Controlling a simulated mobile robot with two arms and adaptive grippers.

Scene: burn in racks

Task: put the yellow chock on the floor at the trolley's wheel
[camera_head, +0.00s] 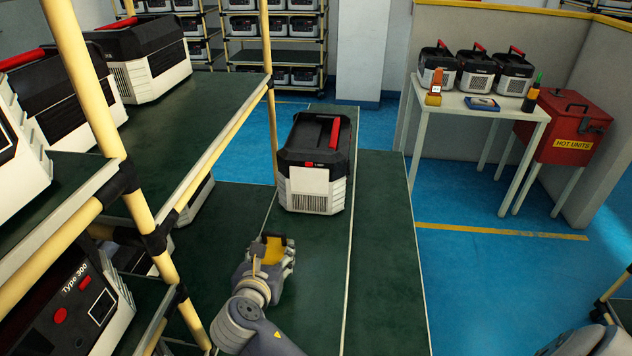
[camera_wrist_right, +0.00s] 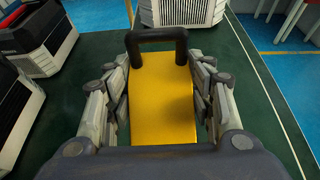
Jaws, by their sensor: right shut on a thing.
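My right gripper (camera_head: 272,252) is shut on the yellow chock (camera_head: 273,250), holding it over a dark green surface. In the right wrist view the yellow chock (camera_wrist_right: 162,100) lies between the two grey sets of fingers (camera_wrist_right: 158,95), its black handle (camera_wrist_right: 157,38) at the far end. Yellow-posted racks with green shelves (camera_head: 225,105) stand on the left; I cannot tell which one is the trolley, and no wheel near the chock shows. My left gripper is not in view.
A black and white unit with a red handle (camera_head: 315,165) stands on the green surface (camera_head: 385,250) ahead of the chock. A white table (camera_head: 470,108) with several units and a red box (camera_head: 567,125) stand at right. Blue floor (camera_head: 480,270) lies open between.

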